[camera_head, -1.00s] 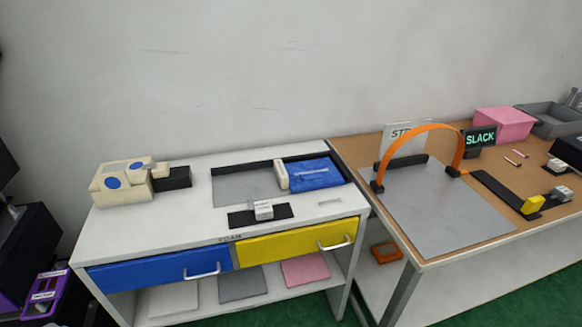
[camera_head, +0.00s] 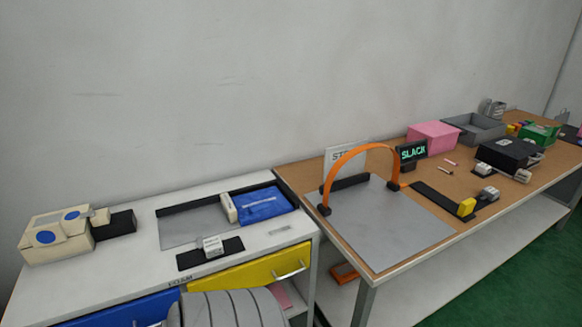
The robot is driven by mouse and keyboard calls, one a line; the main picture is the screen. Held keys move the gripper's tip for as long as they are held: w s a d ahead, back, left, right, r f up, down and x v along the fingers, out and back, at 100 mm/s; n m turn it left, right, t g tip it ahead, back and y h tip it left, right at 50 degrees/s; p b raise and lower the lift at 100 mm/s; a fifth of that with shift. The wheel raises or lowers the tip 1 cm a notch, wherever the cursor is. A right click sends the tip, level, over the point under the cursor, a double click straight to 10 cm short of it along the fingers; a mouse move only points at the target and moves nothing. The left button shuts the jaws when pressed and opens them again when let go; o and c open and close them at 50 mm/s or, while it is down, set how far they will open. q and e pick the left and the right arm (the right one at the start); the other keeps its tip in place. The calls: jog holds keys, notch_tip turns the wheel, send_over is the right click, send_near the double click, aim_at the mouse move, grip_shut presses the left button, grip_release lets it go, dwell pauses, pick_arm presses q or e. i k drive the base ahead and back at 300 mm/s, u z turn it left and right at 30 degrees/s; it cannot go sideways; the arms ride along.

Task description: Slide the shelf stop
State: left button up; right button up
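No part in view can be read for certain as the shelf stop. On the white cabinet top (camera_head: 120,215), a pale upright block (camera_head: 229,208) stands against the left end of a blue pack (camera_head: 262,204) on a grey panel (camera_head: 186,232) with a black back strip. In front, a small pale slider block (camera_head: 212,246) sits on a short black rail (camera_head: 190,261). Neither of my grippers shows. A grey ribbed rounded part, likely of my arm, covers part of the drawer fronts at the bottom.
Below are a blue drawer (camera_head: 125,310) and a yellow drawer (camera_head: 255,268). A cream box with blue discs (camera_head: 48,240) stands at the left. The brown table (camera_head: 290,180) at the right carries an orange strap arch (camera_head: 350,152), a SLACK display (camera_head: 413,152) and a pink box (camera_head: 433,136).

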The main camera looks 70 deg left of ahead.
aim_at(231, 213)
jog(key=z, duration=0.1)
jog(key=k, duration=1.15)
jog(key=u, duration=1.3)
